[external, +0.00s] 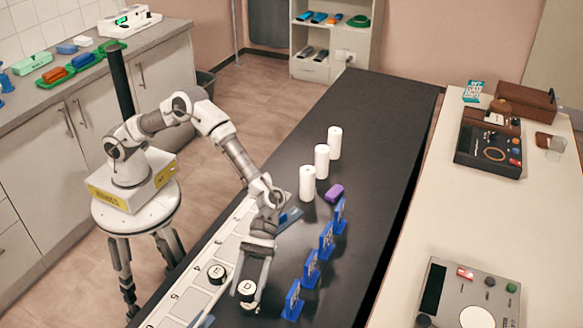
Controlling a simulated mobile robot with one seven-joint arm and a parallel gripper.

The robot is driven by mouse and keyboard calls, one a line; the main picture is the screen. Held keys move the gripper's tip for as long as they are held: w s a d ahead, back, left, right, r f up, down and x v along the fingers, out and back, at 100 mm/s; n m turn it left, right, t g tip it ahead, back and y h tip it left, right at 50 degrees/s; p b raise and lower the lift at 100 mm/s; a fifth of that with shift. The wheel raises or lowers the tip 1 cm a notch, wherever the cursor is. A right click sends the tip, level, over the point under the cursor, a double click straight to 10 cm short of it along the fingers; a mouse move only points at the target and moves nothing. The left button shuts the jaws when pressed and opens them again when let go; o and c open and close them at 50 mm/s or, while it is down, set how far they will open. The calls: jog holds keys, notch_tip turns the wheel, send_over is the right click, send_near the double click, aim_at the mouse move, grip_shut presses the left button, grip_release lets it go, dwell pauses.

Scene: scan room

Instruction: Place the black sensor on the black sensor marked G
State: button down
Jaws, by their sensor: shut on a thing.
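My gripper (250,285) points down over the black bench and is shut on a black sensor (247,298) with a round white top. A dark letter shows on that top; it looks like a D, but is too small to be sure. The held sensor is low, at the right edge of the white numbered strip; I cannot tell whether it touches the surface. Another black sensor (217,273) with a white lettered top stands on the strip, just left of the gripper. Its letter is not clear. I cannot make out a G on either one.
The white numbered strip (187,303) runs along the bench's left side. Several blue stands (311,268) line the right. The far bench (375,110) is clear. A blue-grey item (290,218) lies behind the gripper.

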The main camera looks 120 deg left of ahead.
aim_at(248, 294)
jog(key=shift+f+b, duration=0.3)
jog(key=shift+f, duration=1.15)
jog(key=shift+f, duration=0.1)
jog(key=shift+c, duration=0.8)
grip_release()
